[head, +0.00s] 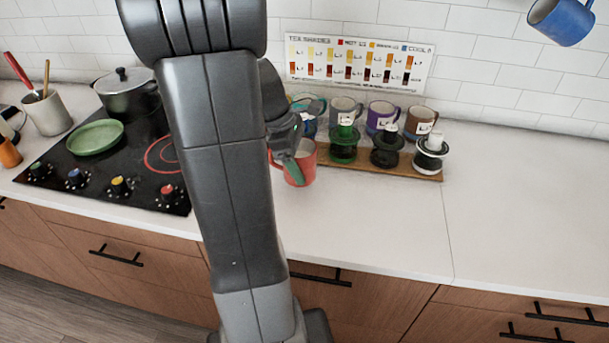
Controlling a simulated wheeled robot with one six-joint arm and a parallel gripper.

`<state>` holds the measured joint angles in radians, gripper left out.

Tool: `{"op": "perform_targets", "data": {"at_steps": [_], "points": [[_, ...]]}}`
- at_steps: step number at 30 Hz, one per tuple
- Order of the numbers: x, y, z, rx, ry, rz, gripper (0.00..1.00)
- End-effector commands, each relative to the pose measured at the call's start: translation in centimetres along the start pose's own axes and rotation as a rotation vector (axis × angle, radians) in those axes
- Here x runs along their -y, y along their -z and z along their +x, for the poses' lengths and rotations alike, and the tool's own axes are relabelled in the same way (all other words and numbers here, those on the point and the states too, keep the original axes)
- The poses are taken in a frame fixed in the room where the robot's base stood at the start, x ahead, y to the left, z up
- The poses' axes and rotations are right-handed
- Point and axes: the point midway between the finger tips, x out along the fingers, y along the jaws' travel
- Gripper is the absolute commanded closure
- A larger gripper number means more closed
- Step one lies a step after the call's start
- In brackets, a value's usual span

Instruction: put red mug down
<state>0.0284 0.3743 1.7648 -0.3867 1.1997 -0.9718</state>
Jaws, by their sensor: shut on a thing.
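The red mug (308,161) is right of my arm, at the front left of the wooden board with cups. My gripper (287,157) is shut on the red mug at its near side, and a green fingertip part shows against it. The mug looks roughly upright. I cannot tell whether its base touches the white counter (370,230).
A black cooktop (65,180) with a pot (128,92) and green plate (95,137) lies left. A blue mug (562,20) hangs upper right. The right counter is clear.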

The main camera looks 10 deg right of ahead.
Motion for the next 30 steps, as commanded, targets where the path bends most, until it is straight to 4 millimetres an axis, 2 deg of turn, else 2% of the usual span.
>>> {"op": "perform_targets", "data": {"at_steps": [12, 24, 25, 28, 30], "points": [[0.0, 1.7, 4.1, 0.001, 0.0, -0.001, 0.58], [0.0, 1.9, 4.5, 0.0, -0.002, 0.0, 0.58], [0.0, 1.9, 4.6, 0.0, -0.001, 0.0, 0.25], [0.0, 1.9, 4.5, 0.0, -0.001, 0.0, 0.05], [0.0, 1.9, 4.5, 0.0, -0.001, 0.0, 0.05]]}}
